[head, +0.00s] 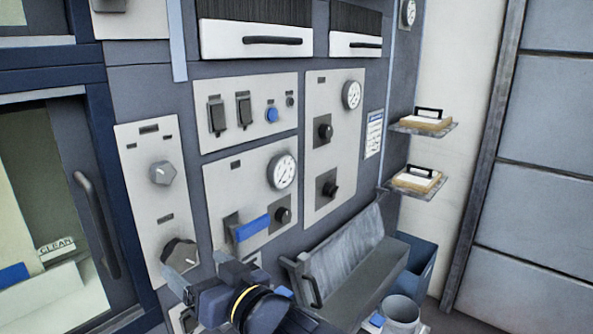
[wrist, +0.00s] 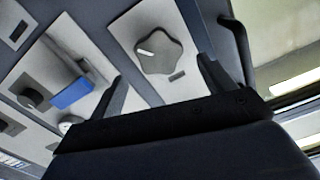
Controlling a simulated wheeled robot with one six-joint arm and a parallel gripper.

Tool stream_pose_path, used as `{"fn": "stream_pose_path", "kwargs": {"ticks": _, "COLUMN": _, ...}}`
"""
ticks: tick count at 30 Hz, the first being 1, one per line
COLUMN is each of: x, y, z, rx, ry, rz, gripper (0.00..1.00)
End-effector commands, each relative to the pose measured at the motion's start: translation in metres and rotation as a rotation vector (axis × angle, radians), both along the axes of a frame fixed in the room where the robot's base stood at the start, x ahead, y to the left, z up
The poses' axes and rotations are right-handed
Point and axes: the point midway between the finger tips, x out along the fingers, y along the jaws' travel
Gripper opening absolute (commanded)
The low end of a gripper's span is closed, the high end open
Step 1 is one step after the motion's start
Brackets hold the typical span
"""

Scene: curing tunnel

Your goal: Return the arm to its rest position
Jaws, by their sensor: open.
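My gripper (head: 205,272) is in the lower middle of the head view, in front of the lower left part of the control panel. Its two fingers are apart with nothing between them. In the wrist view my gripper (wrist: 160,80) shows both fingers spread, pointing at the panel. A grey lobed knob (wrist: 160,50) with a white mark appears between and beyond the fingertips. In the head view a lower knob (head: 180,254) is close behind the fingers, and an upper knob (head: 162,173) is above it. I cannot tell whether the fingers touch the panel.
A blue lever (head: 252,229) sticks out right of my gripper. A door with a dark handle (head: 96,225) is at left. A grey trough (head: 345,265), a blue bin (head: 416,268) and a grey cup (head: 400,312) are at lower right. Two small shelves (head: 418,190) hold handled blocks.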

Motion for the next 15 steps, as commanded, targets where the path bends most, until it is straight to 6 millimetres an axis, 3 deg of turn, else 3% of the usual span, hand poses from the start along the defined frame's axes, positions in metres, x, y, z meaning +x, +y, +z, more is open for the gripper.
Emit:
{"fn": "stream_pose_path", "kwargs": {"ticks": 6, "x": 0.02, "y": 0.026, "z": 0.0, "rx": -0.001, "ry": 0.001, "rz": 0.001, "gripper": 0.78}}
{"fn": "stream_pose_path", "kwargs": {"ticks": 15, "x": 0.036, "y": 0.045, "z": 0.0, "rx": 0.0, "ry": 0.0, "rz": 0.0, "gripper": 0.78}}
